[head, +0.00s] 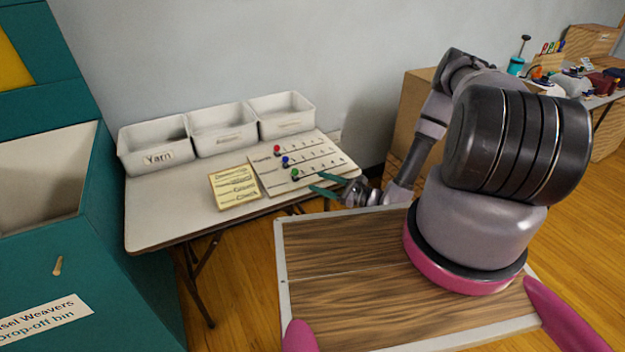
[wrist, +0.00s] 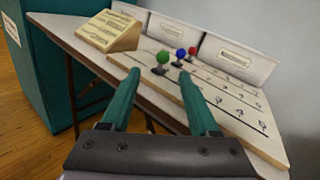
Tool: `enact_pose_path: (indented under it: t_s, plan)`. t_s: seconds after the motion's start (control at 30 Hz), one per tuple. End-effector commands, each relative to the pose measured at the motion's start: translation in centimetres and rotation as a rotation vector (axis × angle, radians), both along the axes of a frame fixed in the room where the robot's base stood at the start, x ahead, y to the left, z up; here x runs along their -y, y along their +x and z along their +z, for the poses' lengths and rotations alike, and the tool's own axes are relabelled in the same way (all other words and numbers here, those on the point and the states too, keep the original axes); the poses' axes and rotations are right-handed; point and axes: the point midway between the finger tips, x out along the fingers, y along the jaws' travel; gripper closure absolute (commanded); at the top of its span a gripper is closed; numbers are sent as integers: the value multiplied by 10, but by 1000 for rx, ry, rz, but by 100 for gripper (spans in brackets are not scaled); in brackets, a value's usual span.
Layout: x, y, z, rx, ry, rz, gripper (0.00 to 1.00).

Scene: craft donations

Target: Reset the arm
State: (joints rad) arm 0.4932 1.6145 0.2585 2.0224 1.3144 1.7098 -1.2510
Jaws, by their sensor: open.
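My gripper (head: 329,185) is open, with teal fingers apart and nothing between them. It is at the front right edge of the folding table, close to the white board (head: 301,163) with numbered rows. In the wrist view my gripper (wrist: 160,100) points at the board (wrist: 225,100).
Three white bins stand along the back of the table (head: 160,215), the left one labelled Yarn (head: 157,158). A yellow note stand (head: 234,187) sits left of the board. A teal drop-off bin (head: 110,255) is at left. Cardboard boxes (head: 415,115) stand behind my arm.

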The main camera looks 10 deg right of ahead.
Motion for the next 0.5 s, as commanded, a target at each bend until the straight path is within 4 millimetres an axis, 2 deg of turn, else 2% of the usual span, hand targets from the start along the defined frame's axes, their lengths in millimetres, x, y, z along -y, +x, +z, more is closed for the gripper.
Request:
enact_pose_path:
  t_s: [0.5]
  plan:
    - [1,0,4,7,-3,10,39]
